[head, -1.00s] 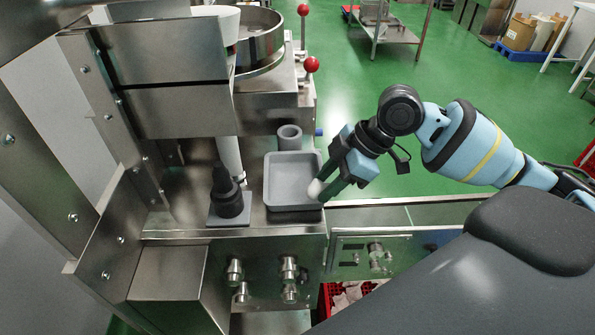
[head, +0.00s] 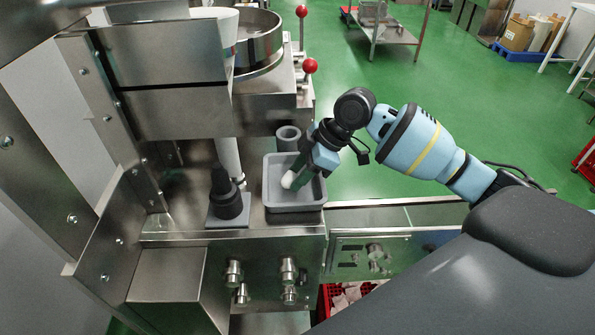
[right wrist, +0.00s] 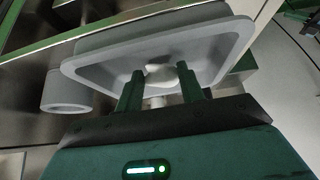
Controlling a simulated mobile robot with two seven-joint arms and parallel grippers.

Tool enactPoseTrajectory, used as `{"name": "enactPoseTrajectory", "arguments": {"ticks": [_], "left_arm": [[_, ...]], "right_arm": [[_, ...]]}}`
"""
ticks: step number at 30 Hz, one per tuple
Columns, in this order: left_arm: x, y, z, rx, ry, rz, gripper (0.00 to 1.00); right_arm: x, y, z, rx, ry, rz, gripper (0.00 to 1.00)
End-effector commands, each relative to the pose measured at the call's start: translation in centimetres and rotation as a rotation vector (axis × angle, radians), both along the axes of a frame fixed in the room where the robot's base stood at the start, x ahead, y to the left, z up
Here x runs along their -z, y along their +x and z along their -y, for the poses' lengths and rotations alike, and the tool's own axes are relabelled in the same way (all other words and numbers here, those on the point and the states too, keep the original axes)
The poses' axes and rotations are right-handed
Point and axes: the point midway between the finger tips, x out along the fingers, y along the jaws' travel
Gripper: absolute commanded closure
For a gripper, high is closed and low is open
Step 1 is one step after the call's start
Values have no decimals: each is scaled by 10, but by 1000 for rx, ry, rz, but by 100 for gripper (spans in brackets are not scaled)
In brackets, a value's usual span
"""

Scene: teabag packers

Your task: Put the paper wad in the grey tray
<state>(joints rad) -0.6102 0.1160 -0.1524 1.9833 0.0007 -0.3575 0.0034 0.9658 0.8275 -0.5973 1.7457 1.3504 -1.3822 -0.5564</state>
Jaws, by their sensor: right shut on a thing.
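The grey tray (head: 293,208) sits on the steel machine top. The white paper wad (head: 288,179) is over the tray's inside in the head view. My right gripper (head: 292,180) is shut on the wad, reaching in over the tray's right side. In the right wrist view the wad (right wrist: 160,74) shows between the fingers of my right gripper (right wrist: 161,80), with the tray (right wrist: 220,52) beyond. I cannot tell whether the wad touches the tray floor. My left gripper is not in view.
A black stepped part on a square grey plate (head: 229,221) stands left of the tray. A grey ring (head: 288,138) stands behind the tray and also shows in the right wrist view (right wrist: 66,92). Red-knobbed levers (head: 310,66) rise further back.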

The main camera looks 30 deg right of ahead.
Motion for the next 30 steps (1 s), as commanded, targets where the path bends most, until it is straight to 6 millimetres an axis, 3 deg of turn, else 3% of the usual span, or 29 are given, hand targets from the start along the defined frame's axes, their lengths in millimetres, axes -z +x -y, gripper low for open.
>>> {"name": "enactPoseTrajectory", "arguments": {"ticks": [13, 14, 18, 30], "left_arm": [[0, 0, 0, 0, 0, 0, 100], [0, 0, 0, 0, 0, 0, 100], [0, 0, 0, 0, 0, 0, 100], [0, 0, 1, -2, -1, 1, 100]], "right_arm": [[9, 0, 0, 1, 1, 1, 82], [8, 0, 0, 0, 1, 2, 58], [8, 0, 0, 0, 1, 2, 40], [1, -1, 3, 1, 0, 4, 40]]}}
